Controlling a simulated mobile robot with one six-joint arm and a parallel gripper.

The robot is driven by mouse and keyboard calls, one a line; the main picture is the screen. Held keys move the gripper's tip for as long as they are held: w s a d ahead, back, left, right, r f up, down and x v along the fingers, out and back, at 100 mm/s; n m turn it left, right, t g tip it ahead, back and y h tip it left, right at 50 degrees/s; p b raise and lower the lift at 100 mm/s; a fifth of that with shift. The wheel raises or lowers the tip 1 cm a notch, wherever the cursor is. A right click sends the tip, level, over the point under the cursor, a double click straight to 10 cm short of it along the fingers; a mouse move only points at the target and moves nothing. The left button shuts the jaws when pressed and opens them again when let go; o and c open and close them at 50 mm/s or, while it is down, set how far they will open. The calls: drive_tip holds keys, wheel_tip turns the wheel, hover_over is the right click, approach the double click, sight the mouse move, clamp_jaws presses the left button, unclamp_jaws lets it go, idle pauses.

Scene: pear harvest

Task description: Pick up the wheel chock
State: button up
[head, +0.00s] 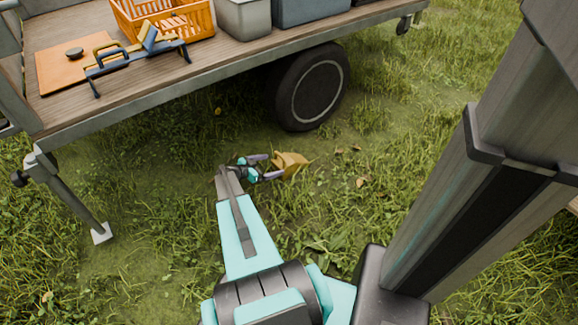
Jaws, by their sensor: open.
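The wheel chock (289,163) is a yellow wedge-like block on the grass, a little in front of the trailer's wheel. My gripper (268,167) is at its left side, low over the grass, with its fingers pointing right toward it. Part of the chock's left side is hidden by the fingers.
A trailer with a wooden deck (215,57) spans the top, with a black tyre (312,87) below it. A support leg (75,203) stands at left. An orange crate (165,20) and a grey bin (244,17) sit on the deck. Open grass lies to the right.

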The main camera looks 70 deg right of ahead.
sight(279, 163)
drive_tip(key=b+x, duration=0.1)
drive_tip(key=x, duration=0.5)
drive_tip(key=shift+s+d+f, duration=0.15)
drive_tip(key=shift+d, duration=0.1)
drive_tip(key=shift+b+x, duration=1.15)
drive_tip(key=shift+x, duration=0.8)
drive_tip(key=shift+s+d+f, duration=0.25)
drive_tip(key=shift+s+d, duration=0.15)
drive_tip(key=shift+s, duration=0.05)
drive_tip(key=c, duration=1.6)
